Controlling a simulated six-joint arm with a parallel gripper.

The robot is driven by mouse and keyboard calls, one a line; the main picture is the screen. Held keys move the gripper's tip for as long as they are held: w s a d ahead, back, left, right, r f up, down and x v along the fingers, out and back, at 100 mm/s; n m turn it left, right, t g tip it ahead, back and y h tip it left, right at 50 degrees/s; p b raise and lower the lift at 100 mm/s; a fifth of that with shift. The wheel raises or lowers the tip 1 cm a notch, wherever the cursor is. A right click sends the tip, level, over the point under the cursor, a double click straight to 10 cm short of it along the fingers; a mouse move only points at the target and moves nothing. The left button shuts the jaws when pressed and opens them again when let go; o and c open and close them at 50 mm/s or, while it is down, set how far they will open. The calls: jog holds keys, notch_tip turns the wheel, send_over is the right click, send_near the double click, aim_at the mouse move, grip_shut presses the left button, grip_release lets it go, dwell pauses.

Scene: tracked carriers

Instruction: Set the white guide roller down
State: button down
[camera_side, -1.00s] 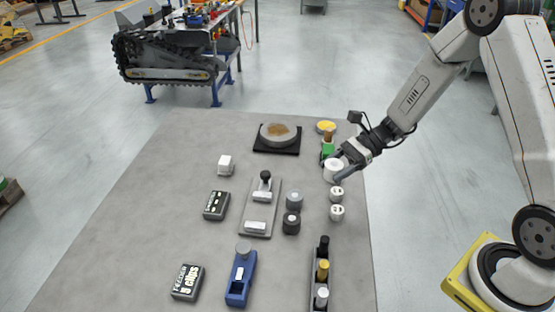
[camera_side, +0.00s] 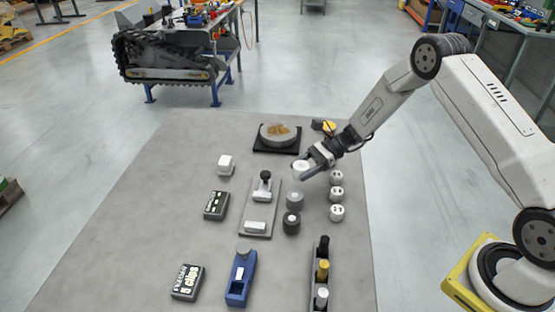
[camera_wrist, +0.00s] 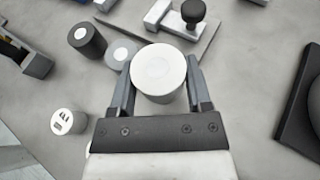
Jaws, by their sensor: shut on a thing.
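The white guide roller (camera_side: 301,169) is a short white cylinder held between the fingers of my gripper (camera_side: 311,164). In the wrist view my gripper (camera_wrist: 160,95) has one grey finger on each side of the roller (camera_wrist: 158,70), whose round end face shows. In the side view the roller appears just behind the grey roller (camera_side: 295,200). It looks held above the mat (camera_side: 130,220), but how high I cannot tell. The roller's underside is hidden.
A dark roller (camera_side: 291,222) stands in front of the grey one. Several small white cylinders (camera_side: 337,212) stand to the right. A grey plate with a black-knobbed clamp (camera_side: 257,222) lies left. A round disc on a black base (camera_side: 277,150) is behind. Bare mat lies further left.

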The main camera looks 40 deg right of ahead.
aim_at(299, 185)
jog(key=shift+w+f, duration=0.2)
jog(key=shift+w+f, duration=0.35)
jog(key=shift+f, duration=0.15)
jog(key=shift+w+f, duration=0.1)
jog(key=shift+f, duration=1.25)
jog(key=shift+f, duration=0.25)
grip_release()
jog(key=shift+v, duration=3.9)
